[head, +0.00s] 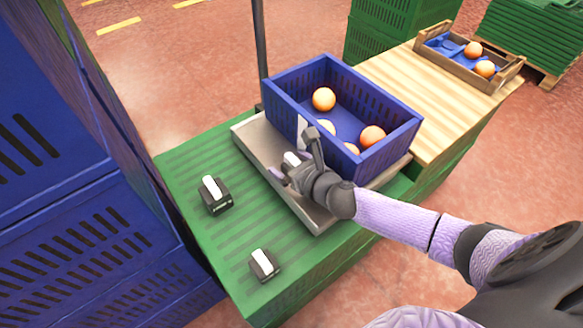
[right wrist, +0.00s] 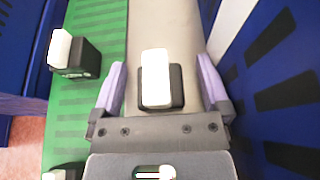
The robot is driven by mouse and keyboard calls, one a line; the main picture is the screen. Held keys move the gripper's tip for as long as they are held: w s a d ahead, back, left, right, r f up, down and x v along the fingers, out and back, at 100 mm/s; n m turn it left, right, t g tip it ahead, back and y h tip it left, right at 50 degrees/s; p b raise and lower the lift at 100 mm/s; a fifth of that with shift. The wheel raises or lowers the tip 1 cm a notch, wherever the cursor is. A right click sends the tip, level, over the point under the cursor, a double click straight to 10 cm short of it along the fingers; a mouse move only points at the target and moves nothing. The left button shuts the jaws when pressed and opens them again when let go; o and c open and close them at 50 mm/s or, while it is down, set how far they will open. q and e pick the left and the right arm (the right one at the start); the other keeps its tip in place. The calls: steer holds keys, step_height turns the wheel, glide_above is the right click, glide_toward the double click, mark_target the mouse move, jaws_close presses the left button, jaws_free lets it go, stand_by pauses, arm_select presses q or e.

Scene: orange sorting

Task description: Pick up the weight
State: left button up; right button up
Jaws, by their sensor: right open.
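A black weight with a white handle (head: 291,159) stands on the grey metal tray (head: 250,139), close beside the blue crate. My right gripper (head: 296,163) is open over this weight. In the right wrist view the weight (right wrist: 156,80) lies between the two lilac fingers (right wrist: 161,84), with a gap on each side. Its lower body is partly hidden by the gripper in the head view. Two more weights of the same kind stand on the green surface, one larger (head: 216,195) and one nearer the front (head: 264,264). My left gripper is not in view.
A blue crate (head: 395,135) with several oranges stands on the tray, right next to my right gripper. A wooden table (head: 400,78) holds a small wooden box (head: 508,77) with oranges. Tall blue crates (head: 75,225) rise at the left. The green surface (head: 185,155) has free room.

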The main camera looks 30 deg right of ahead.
steer(key=shift+r, duration=0.1)
jaws_close()
stand_by(0.3)
